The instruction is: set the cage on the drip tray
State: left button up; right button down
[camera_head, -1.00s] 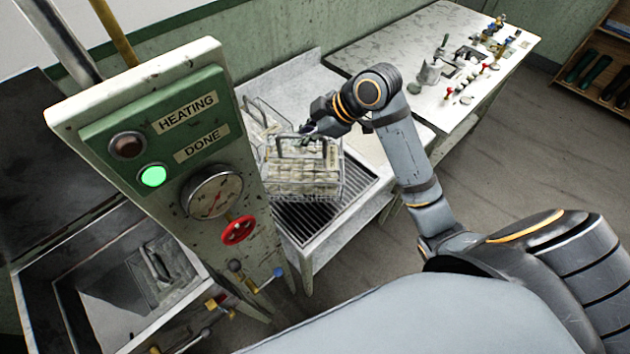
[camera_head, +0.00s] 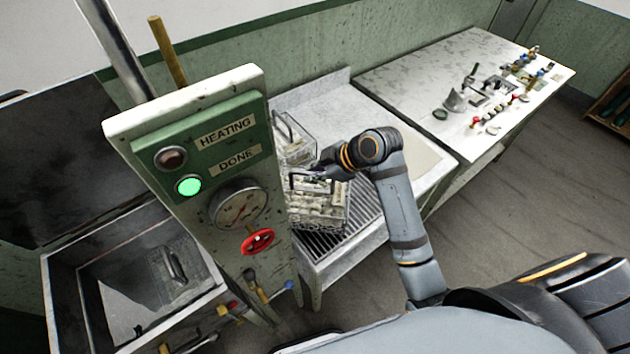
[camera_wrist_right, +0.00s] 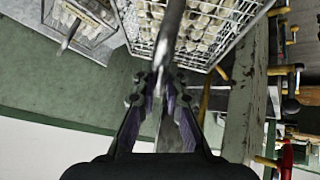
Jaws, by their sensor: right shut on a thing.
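The wire cage (camera_head: 322,212), filled with pale cocoons, is at the drip tray's slatted grate (camera_head: 366,222). It looks roughly level; whether its base touches the slats I cannot tell. My right gripper (camera_head: 318,174) is shut on the cage's top handle. In the right wrist view the gripper (camera_wrist_right: 165,88) has the handle bar between its fingers, and the cage (camera_wrist_right: 200,22) shows beyond them. Slats show in front of the cage and to its right. My left gripper is not in view.
A second cocoon cage (camera_head: 300,150) stands just behind the held one. The control panel post (camera_head: 215,130) with a green lamp rises close on the left, beside an open basin (camera_head: 120,290). A marble-topped table (camera_head: 420,75) with small parts stands at the right.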

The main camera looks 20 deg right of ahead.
aim_at(304, 187)
notch_tip(304, 187, down, 3)
jog(key=shift+r+p, duration=0.2)
jog(key=shift+p, duration=0.1)
jog(key=shift+f, duration=0.35)
jog(key=c, duration=1.4)
grip_release()
jog(key=shift+f, duration=0.15)
jog(key=shift+s, duration=0.1)
jog(key=shift+b+v, duration=0.55)
jog(key=shift+v, duration=5.5)
